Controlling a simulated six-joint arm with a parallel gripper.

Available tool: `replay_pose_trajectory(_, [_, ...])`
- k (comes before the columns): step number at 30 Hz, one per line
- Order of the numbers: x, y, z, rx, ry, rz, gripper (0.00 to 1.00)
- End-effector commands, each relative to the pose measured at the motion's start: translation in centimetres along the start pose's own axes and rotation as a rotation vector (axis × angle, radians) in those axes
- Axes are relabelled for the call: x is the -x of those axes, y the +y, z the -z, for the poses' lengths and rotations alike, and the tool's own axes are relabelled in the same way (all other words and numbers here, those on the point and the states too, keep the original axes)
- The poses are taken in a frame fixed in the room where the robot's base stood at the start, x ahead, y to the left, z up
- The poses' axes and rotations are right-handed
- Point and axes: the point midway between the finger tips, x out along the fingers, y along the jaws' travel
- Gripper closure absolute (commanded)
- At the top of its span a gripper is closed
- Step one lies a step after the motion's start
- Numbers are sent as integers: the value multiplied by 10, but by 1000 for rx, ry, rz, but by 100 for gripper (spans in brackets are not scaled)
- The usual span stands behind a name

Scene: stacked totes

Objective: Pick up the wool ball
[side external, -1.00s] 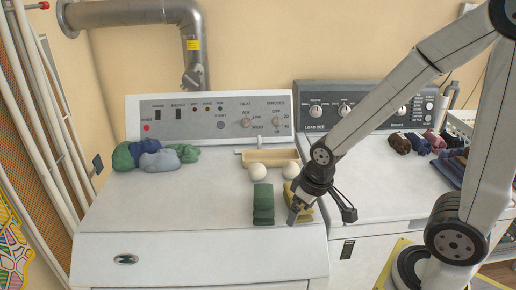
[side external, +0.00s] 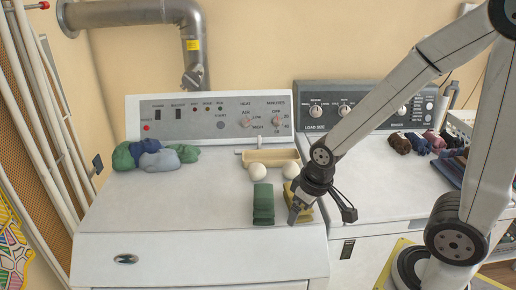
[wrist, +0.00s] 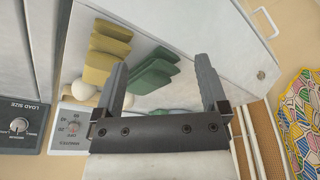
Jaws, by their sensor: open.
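Two white wool balls sit on the dryer top, a left ball (side external: 257,172) and a right ball (side external: 291,170). In the wrist view, one white ball (wrist: 82,90) is beside the yellow stack and another (wrist: 128,100) is partly hidden by a finger. My gripper (side external: 322,213) is open, with nothing held, in front of the balls and to the right of them in the side view. In the wrist view, my gripper (wrist: 160,66) has its fingers spread wide, with the green stack showing between them.
A folded green stack (side external: 263,204) stands in front of the left ball. A yellow stack (side external: 304,214) is partly hidden behind my gripper. A pale wooden tray (side external: 270,156) lies behind the balls. Bundled cloths (side external: 160,160) lie at left. The dryer top between is clear.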

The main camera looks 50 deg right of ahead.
Motion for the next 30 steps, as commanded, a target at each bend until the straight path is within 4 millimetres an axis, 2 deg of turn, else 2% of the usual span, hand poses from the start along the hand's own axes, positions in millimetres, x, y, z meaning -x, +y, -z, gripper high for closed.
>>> replay_pose_trajectory(11, [4, 0, 2, 0, 2, 0, 6])
replay_pose_trajectory(30, [50, 1, 13, -12, -2, 1, 6])
